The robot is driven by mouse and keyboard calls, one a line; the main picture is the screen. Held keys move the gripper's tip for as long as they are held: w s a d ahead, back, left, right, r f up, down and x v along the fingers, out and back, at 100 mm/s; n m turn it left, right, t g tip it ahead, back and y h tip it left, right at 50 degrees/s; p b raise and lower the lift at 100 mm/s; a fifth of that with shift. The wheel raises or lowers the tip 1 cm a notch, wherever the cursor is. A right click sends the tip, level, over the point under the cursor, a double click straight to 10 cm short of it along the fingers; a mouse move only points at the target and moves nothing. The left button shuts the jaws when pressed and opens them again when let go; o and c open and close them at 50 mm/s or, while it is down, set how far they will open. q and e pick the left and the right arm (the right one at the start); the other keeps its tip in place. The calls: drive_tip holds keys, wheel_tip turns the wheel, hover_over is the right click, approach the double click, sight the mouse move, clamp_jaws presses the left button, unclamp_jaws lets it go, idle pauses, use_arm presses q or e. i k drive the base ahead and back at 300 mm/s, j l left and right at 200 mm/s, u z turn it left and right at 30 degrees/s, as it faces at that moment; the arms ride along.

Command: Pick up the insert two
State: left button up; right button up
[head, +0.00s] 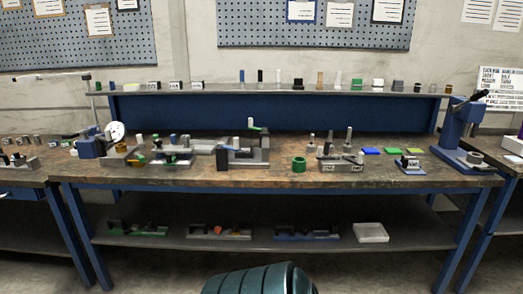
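I cannot tell which item is the insert two. Small upright parts stand along the raised shelf (200,92) at the back of the workbench (250,184), among them a blue one (242,77), a black one (260,76), a tan one (320,78) and a green one (357,84). On the bench top are a grey fixture with upright pegs (341,159), a green ring-shaped part (299,164) and grey fixture blocks (243,152). Neither of my grippers is in view.
A blue press-like stand (458,130) is at the bench's right end. The lower shelf (260,245) holds several fixtures and a white tray (370,233). The bench's front strip is mostly clear.

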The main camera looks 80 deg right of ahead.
sight(244, 147)
drive_tip(key=z, duration=2.65)
drive_tip(key=i+l, duration=0.45)
